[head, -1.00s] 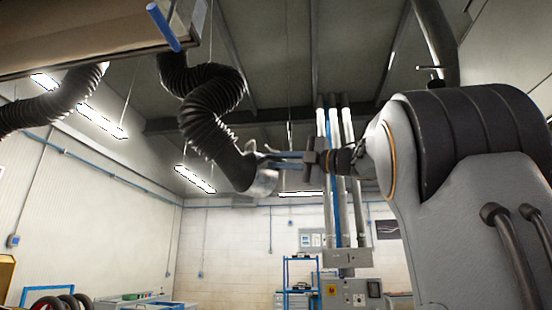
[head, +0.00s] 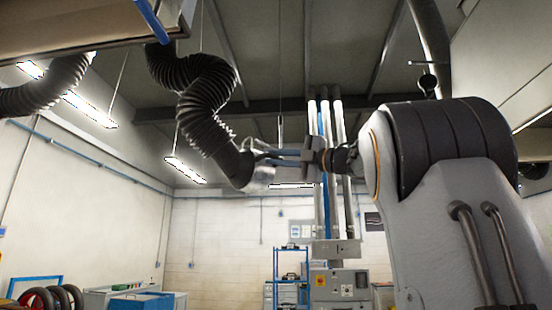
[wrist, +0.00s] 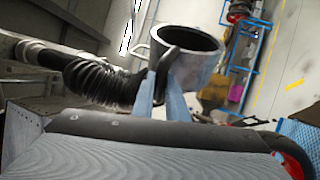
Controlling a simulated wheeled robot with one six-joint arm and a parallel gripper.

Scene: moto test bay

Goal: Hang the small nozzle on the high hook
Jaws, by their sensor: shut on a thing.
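The small nozzle is a silvery metal cup (head: 264,178) on the lower end of a black corrugated hose (head: 205,100) in the head view. In the wrist view the nozzle (wrist: 207,68) shows its round open mouth and a dark loop handle on its near side. My gripper (head: 262,158) is shut on the nozzle at this handle; its blue fingers (wrist: 163,80) also show in the wrist view. The nozzle is held in the air with the hose still attached. I cannot clearly make out the high hook; a blue bar (head: 152,20) juts from the overhead box at upper left.
The overhead box (head: 80,30) fills the upper left. A second black hose (head: 45,90) hangs at far left. Vertical pipes (head: 325,150) and a grey cabinet (head: 340,283) stand behind my gripper. A blue shelf rack (head: 290,275) and tyres (head: 50,298) are lower down.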

